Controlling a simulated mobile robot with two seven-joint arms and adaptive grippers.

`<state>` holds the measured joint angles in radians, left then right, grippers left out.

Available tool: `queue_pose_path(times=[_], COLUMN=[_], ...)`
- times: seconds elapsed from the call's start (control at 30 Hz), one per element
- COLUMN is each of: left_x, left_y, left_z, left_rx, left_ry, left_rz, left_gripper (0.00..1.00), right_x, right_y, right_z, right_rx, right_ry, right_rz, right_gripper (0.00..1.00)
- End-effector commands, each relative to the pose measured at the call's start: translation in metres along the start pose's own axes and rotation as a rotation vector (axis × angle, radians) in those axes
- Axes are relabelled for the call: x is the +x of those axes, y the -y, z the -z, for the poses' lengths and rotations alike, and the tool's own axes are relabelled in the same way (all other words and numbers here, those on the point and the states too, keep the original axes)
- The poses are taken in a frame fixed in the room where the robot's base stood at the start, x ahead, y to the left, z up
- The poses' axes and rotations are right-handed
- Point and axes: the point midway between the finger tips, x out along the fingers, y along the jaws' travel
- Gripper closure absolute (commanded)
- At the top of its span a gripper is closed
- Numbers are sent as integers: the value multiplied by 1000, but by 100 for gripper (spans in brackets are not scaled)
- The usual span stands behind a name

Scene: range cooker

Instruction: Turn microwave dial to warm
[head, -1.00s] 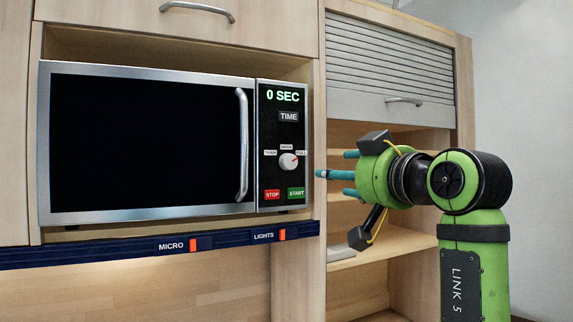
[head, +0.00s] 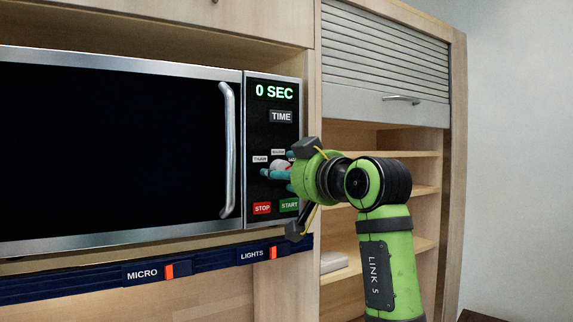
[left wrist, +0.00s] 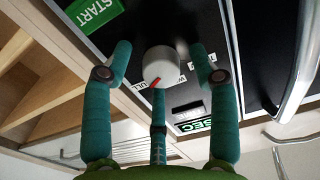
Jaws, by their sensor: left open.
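The microwave (head: 110,150) has a black control panel on its right with a white round dial (head: 277,165) and a display reading 0 SEC. The dial's red pointer, clear in the left wrist view (left wrist: 161,63), is toward the FULL label (left wrist: 141,86); the WARM label (head: 278,152) is beside it. My left gripper (head: 281,169) is at the dial, its teal fingers partly hiding it in the head view. In the left wrist view the fingers are open, spread around the dial with gaps at both sides. My right gripper is not in view.
The red STOP (head: 262,208) and green START (head: 289,205) buttons sit just below the dial. The microwave door handle (head: 227,150) is to the left. A blue rail (head: 205,262) with switches runs below. Open shelves (head: 405,190) are right.

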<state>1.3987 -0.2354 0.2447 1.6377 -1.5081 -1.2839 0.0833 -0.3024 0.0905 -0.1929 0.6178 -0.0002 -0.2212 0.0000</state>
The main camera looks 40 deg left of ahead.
Motion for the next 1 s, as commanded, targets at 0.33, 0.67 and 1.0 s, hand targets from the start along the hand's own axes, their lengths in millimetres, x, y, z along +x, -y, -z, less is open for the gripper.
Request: queue_pose_path(times=[0.33, 0.67, 1.0], left_x=[1, 2, 2], left_y=[0, 0, 0], left_z=[0, -2, -3], left_rx=[-1, -7, -147], left_ry=[-1, 3, 6], left_rz=[-1, 0, 1], left_gripper=[73, 97, 97], right_x=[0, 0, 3], right_y=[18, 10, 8], right_z=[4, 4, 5], right_rx=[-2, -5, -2], right_ry=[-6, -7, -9], right_rz=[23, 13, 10], right_gripper=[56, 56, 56])
